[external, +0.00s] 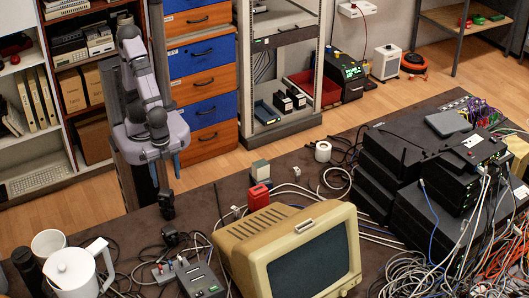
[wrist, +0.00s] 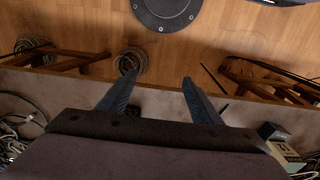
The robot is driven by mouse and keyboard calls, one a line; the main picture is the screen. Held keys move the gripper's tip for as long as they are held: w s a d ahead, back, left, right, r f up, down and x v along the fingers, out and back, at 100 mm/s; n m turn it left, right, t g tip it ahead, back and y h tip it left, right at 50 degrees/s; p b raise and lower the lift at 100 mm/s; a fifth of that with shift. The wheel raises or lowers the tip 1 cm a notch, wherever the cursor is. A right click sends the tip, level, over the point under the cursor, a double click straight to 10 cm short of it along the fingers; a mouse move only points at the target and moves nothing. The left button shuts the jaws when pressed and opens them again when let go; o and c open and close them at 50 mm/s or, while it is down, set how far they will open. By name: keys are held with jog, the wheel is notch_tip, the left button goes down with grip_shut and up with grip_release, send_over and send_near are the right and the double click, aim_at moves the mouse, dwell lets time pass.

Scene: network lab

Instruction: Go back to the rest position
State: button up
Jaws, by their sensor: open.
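My gripper (wrist: 157,86) is open in the wrist view, with its two blue fingers wide apart and nothing between them. In the external view my arm is folded upright at the far edge of the dark table (external: 205,203). A bluish finger of my gripper (external: 177,165) shows below the grey wrist there, and the rest of the jaws is hidden. The fingers are apart from every object. In the wrist view they are over the table's edge strip (wrist: 160,103), with wooden floor (wrist: 225,45) beyond.
A beige monitor (external: 290,250), a white pitcher (external: 78,270) and a red item (external: 259,197) stand on the table. Stacked black network boxes (external: 400,165) and tangled cables are at right. Drawers (external: 205,90) stand behind my arm. A coiled cable (wrist: 131,60) lies on the floor.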

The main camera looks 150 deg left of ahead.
notch_tip(320, 180, up, 12)
jog(key=p, duration=1)
jog(key=shift+f, duration=0.25)
